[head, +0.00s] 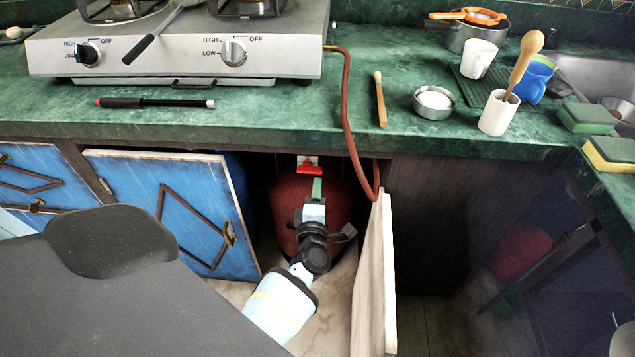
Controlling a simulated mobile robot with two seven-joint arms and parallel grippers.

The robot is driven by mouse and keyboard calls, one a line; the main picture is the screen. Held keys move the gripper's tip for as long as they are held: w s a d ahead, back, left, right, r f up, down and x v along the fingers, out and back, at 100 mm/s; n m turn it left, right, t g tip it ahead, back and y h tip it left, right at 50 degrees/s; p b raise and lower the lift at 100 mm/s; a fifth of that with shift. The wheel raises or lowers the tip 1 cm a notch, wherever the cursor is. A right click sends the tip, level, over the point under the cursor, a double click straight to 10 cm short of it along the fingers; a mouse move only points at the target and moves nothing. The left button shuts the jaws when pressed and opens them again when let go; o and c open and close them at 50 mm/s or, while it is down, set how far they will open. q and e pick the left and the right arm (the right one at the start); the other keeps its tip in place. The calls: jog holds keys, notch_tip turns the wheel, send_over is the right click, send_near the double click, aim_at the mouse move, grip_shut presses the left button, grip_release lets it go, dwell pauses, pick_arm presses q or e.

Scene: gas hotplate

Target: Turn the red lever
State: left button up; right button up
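The red lever (309,168) is on a pale fitting at the top of a dark red gas cylinder (287,195) inside the open cupboard under the counter. My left gripper (316,188) reaches into the cupboard from below, just in front of and under the lever. Its narrow greenish end is close to the lever; I cannot tell whether they touch. The gripper is seen from behind, so its finger gap is hidden. My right gripper is not in view.
A blue cupboard door (185,212) stands open left of my arm, and a pale door (375,285) stands open to its right. The green counter (290,120) overhangs the cylinder. A reddish hose (348,120) runs from the hotplate (180,50) down to the cupboard.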

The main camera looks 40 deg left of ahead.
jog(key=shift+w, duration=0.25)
